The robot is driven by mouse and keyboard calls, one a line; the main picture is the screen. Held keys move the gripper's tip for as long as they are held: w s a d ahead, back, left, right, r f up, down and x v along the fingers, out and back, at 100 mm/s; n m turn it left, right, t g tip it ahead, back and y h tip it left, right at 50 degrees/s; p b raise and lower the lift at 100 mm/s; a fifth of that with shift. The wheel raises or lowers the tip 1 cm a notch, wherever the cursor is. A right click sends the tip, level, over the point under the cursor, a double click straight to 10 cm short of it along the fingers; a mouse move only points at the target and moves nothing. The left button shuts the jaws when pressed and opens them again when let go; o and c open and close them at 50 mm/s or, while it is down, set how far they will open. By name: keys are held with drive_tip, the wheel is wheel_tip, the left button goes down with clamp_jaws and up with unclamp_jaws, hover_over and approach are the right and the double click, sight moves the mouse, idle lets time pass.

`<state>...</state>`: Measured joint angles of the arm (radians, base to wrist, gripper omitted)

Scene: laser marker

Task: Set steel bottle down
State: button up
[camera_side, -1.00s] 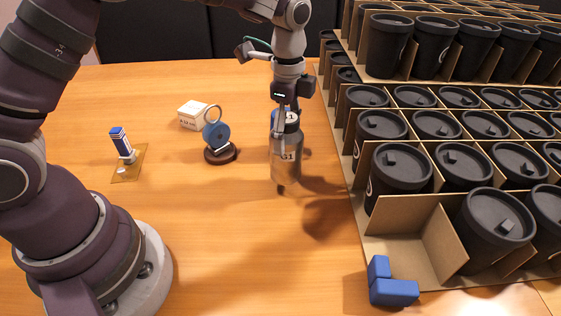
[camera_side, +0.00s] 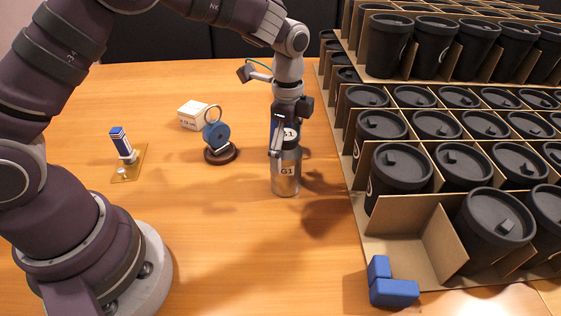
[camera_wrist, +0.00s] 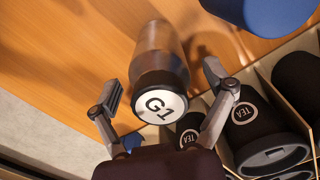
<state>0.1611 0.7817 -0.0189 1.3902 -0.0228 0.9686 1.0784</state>
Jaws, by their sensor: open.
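The steel bottle (camera_side: 286,182) stands upright on the wooden table in the side view, with a G1 label on its body. In the wrist view, its dark cap with a white G1 disc (camera_wrist: 160,104) faces the camera and the brownish reflective body (camera_wrist: 158,48) extends beyond it. My gripper (camera_side: 279,150) is around the bottle's upper part from above. In the wrist view the fingers of my gripper (camera_wrist: 163,87) are spread, one on each side of the bottle, with gaps visible. The far finger is mostly hidden in the side view.
A cardboard crate (camera_side: 389,247) of black lidded cups (camera_side: 402,167) stands close on the right. Blue blocks (camera_side: 394,291) lie at its front corner.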

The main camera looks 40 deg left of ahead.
wheel_tip(320, 180, up, 12)
drive_tip(key=shift+r, duration=0.1)
drive_tip(key=s+a+r+n+t, duration=0.3)
drive_tip(key=s+r+n, duration=0.2)
drive_tip(key=s+n, duration=0.2)
drive_tip(key=s+a+f+n+t, duration=0.2)
drive_tip(key=s+f+n, duration=0.1)
drive_tip(key=s+n, duration=0.4)
drive_tip(key=shift+s+a+f+t, duration=0.2)
drive_tip(key=shift+s+f+t, duration=0.1)
drive_tip(key=shift+s+f, duration=0.15)
